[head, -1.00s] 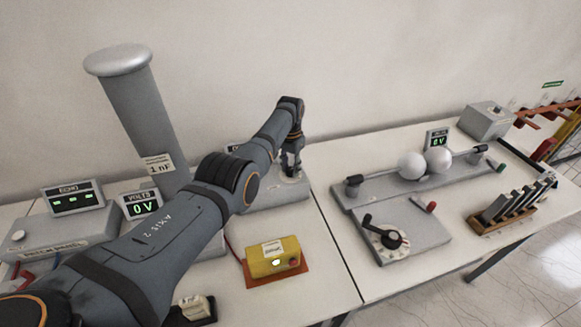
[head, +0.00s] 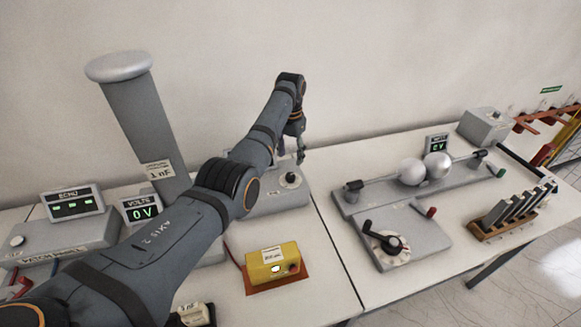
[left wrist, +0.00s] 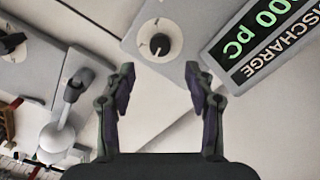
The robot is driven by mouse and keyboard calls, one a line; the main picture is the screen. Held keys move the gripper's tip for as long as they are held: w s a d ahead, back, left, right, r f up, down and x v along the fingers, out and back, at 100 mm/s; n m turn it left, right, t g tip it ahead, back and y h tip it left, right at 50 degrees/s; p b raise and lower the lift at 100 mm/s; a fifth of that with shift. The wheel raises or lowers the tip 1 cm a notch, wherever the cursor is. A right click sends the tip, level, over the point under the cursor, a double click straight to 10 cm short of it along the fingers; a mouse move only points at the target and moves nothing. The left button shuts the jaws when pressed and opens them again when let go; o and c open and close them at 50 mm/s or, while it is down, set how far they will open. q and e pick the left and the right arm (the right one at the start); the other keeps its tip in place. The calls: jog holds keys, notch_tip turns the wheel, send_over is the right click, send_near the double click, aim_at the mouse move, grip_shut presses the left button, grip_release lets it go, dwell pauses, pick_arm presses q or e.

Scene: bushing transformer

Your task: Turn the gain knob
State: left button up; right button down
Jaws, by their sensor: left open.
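A small dark knob with a white pointer mark sits on a pale round dial (head: 291,179) on a low grey box behind my left arm. I cannot read a gain label beside it. In the left wrist view the knob (left wrist: 159,44) lies just beyond the gap between the fingertips. My left gripper (head: 300,155) is raised above and slightly behind the knob, apart from it. It also shows in the left wrist view (left wrist: 160,72), open and empty. A display reading "DISCHARGE" and "000 pC" (left wrist: 262,40) is beside the knob; my arm hides it in the head view.
A tall grey column (head: 138,115) stands left of my arm, near a volts display (head: 142,210). A yellow box (head: 272,263) is in front of the knob's box. To the right are two metal spheres (head: 412,171) on a grey base and a crank dial (head: 390,246).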

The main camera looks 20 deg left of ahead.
pick_arm(q)
jog(key=shift+r, duration=1.85)
